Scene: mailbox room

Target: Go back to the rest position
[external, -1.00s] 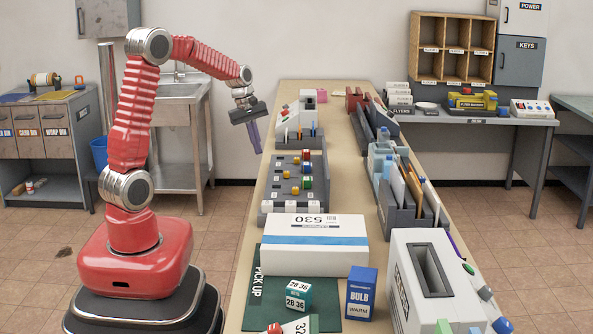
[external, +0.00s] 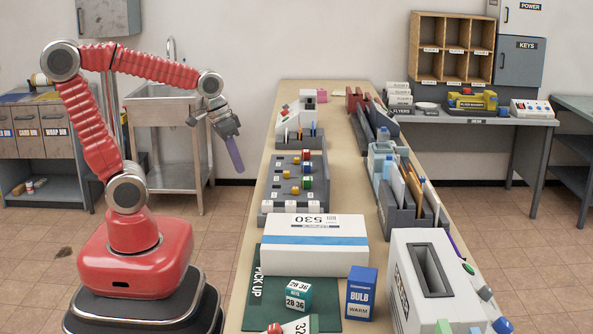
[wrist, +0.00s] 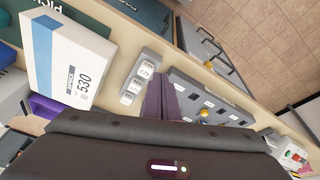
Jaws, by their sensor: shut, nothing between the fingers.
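My gripper (external: 235,155) hangs in the air to the left of the long table (external: 262,150), over the floor between the table and the sink. Its purple fingers point down and are shut together with nothing between them. In the wrist view the closed fingers (wrist: 160,98) show in the middle, with the table's things beyond them.
On the table are a panel with coloured knobs (external: 296,183), a white box marked 530 (external: 313,245), a green mat (external: 252,290), a BULB box (external: 361,293) and a grey slotted machine (external: 410,300). A metal sink (external: 170,112) stands behind my arm. Floor left of the table is open.

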